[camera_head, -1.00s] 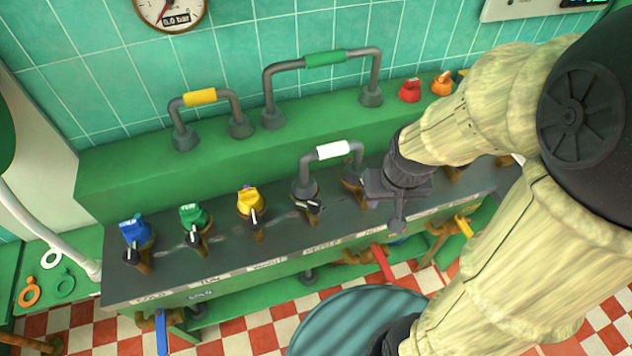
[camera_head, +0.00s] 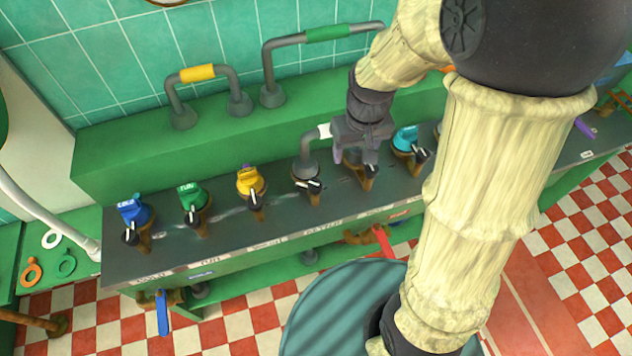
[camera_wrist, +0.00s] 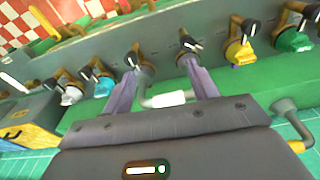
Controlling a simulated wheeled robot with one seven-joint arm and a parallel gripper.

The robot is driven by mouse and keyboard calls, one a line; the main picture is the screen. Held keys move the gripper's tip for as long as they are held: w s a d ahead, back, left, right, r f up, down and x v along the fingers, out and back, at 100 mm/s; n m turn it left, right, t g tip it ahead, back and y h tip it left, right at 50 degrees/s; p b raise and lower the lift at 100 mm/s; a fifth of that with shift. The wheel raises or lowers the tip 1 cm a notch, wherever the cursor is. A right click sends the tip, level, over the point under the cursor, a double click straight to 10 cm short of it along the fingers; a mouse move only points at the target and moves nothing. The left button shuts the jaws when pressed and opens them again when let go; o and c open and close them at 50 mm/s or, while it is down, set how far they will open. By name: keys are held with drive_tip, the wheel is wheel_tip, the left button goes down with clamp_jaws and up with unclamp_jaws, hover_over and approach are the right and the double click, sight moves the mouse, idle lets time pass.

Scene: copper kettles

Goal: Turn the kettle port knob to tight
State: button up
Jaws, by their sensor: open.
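The kettle port knob (camera_head: 309,185) is a black knob with a white pointer, fourth from the left on the dark panel, above a label that seems to read KETTLE. It also shows in the wrist view (camera_wrist: 192,46). My gripper (camera_head: 355,156) is open and empty, above the panel to the right of this knob. In the wrist view its purple fingers (camera_wrist: 158,72) are spread, one tip near the kettle knob and the other near the neighbouring knob (camera_wrist: 134,58). I cannot tell whether either finger touches.
A white-sleeved pipe (camera_wrist: 165,99) shows between my fingers. Yellow (camera_head: 251,181), green (camera_head: 191,196) and blue (camera_head: 133,211) ports lie left, a cyan port (camera_head: 406,138) right. A green-sleeved pipe (camera_head: 326,33) rises behind. A red lever (camera_head: 383,241) hangs below.

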sight(315, 184)
drive_tip(key=w+a+f+n+g, duration=0.1)
drive_tip(key=w+a+f+n, duration=0.1)
drive_tip(key=w+a, duration=0.3)
drive_tip(key=a+n, duration=0.1)
drive_tip(key=a, duration=0.2)
drive_tip(key=shift+w+a+f+b, duration=0.15)
drive_tip(key=shift+f+b, duration=0.05)
drive_tip(key=shift+b, duration=0.15)
wheel_tip(315, 184, down, 18)
drive_tip(key=shift+r+p, duration=0.25)
drive_tip(key=shift+p, duration=0.65)
drive_tip(key=shift+c, duration=0.2)
drive_tip(key=c, duration=1)
